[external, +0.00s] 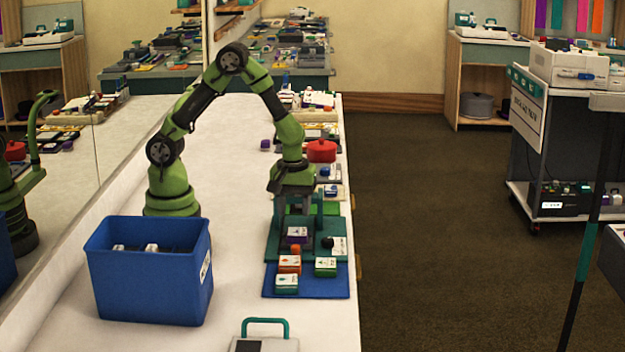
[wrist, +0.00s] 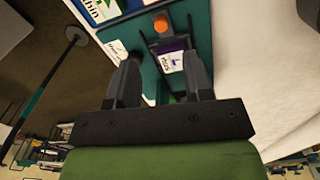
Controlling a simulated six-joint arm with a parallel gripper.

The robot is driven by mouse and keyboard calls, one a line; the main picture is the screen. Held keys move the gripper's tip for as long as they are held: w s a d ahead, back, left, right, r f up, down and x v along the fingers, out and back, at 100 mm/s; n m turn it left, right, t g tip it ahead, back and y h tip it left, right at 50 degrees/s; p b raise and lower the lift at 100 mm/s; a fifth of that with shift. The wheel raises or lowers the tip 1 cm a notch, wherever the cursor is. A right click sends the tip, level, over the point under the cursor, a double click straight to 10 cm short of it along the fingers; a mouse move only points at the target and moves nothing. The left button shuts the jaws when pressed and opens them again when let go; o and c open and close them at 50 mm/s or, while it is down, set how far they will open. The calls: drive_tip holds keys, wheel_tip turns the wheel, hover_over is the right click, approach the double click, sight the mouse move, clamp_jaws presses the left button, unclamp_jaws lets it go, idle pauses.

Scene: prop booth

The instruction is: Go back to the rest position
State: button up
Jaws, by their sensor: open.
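My green arm reaches over the white counter (external: 235,160) from its base at the left and bends down at the elbow. My gripper (external: 294,212) points down above the teal mat with small boxes. In the wrist view my gripper (wrist: 161,68) has its two dark fingers apart. A purple and white box (external: 297,234) is below the fingers; it also shows between and beyond them in the wrist view (wrist: 175,62). I cannot tell whether either finger touches it. I see no box held clear of the mat.
A blue bin (external: 150,285) with items inside stands at front left. Orange (external: 289,264) and green (external: 287,284) boxes lie on a blue mat (external: 334,284). A red pot (external: 321,151) is behind my gripper. A mirror (external: 130,85) lines the left. Bare counter lies between bin and mats.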

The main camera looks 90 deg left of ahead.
drive_tip(key=s+a+r+m+t+y, duration=0.1)
drive_tip(key=s+a+r+m+t, duration=0.1)
drive_tip(key=s+r+m, duration=0.5)
drive_tip(key=s+a+r+m+t+y, duration=0.1)
drive_tip(key=s+r+m+t, duration=0.4)
drive_tip(key=r+m, duration=0.7)
drive_tip(key=s+a+m, duration=0.1)
drive_tip(key=s, duration=0.1)
drive_tip(key=shift+s+a, duration=0.25)
drive_tip(key=shift+s, duration=0.1)
